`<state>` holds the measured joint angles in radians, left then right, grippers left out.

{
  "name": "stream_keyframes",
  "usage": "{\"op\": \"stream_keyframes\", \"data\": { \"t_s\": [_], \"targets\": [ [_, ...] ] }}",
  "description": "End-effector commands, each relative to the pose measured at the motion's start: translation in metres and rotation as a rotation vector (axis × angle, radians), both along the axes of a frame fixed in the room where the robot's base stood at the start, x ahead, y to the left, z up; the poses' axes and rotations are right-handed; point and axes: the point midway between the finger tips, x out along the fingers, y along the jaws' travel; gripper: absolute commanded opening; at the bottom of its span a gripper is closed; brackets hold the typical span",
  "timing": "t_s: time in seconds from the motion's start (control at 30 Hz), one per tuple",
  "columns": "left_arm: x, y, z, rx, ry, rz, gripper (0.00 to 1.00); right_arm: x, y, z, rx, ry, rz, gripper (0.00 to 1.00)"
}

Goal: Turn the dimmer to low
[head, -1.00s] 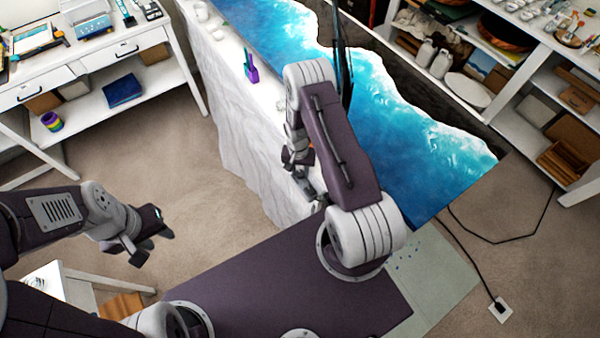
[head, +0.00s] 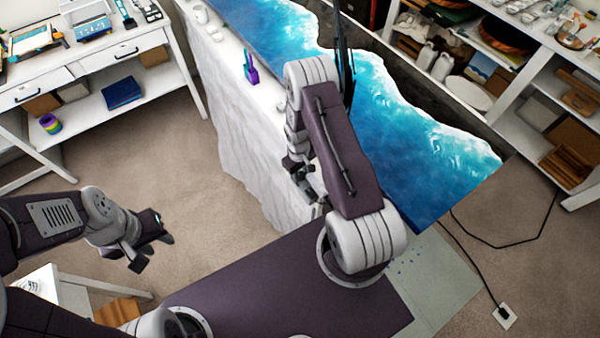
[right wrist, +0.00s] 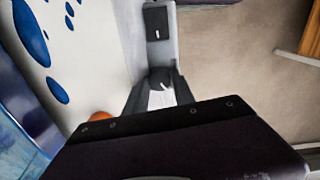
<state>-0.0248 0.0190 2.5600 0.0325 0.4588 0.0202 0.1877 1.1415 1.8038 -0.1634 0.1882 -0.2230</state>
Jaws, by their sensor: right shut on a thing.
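In the right wrist view, the dimmer knob (right wrist: 166,84) is dark with a short white mark. It sits at the tips of my right gripper (right wrist: 161,98), which is shut on it. A pale strip with a black rectangular part (right wrist: 157,22) lies just beyond. In the head view my right gripper (head: 312,194) is low at the white-draped side of the table, partly hidden by my arm; the dimmer cannot be made out there. My left gripper (head: 153,251) hangs over the floor at left, its fingers apart and empty.
A desk (head: 100,60) stands at left and shelves (head: 545,110) at right. A cable runs to a floor outlet (head: 505,316). Carpet between desk and table is clear.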

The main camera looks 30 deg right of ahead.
Motion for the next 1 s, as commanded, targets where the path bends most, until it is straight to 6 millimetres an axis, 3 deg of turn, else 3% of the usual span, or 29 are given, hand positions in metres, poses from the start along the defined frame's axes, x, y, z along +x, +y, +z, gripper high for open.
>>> {"op": "stream_keyframes", "data": {
  "t_s": [0.3,0.83,0.87,0.9,0.93,1.0],
  "targets": [
    [0.0001,0.0000,0.0004,0.000,0.000,0.000,0.36,0.0036,-0.0010,0.0023,-0.002,-0.010,0.105,0.00],
    [0.0001,0.0000,0.0004,0.000,0.000,0.000,0.36,0.0039,-0.0010,0.0024,-0.002,-0.011,0.125,0.00],
    [0.0000,0.0000,0.0004,0.000,0.000,0.000,0.36,0.0039,-0.0010,0.0024,-0.002,-0.011,0.125,0.36],
    [0.0001,0.0000,0.0004,0.000,0.000,0.000,0.36,0.0037,-0.0009,0.0022,-0.002,-0.010,0.124,0.47],
    [0.0001,0.0000,0.0004,0.000,0.000,0.000,0.36,0.0034,-0.0009,0.0021,-0.002,-0.010,0.124,0.52],
    [0.0000,0.0000,0.0003,0.000,0.000,0.000,0.36,0.0027,-0.0008,0.0018,-0.001,-0.007,0.124,0.52]
  ]
}}
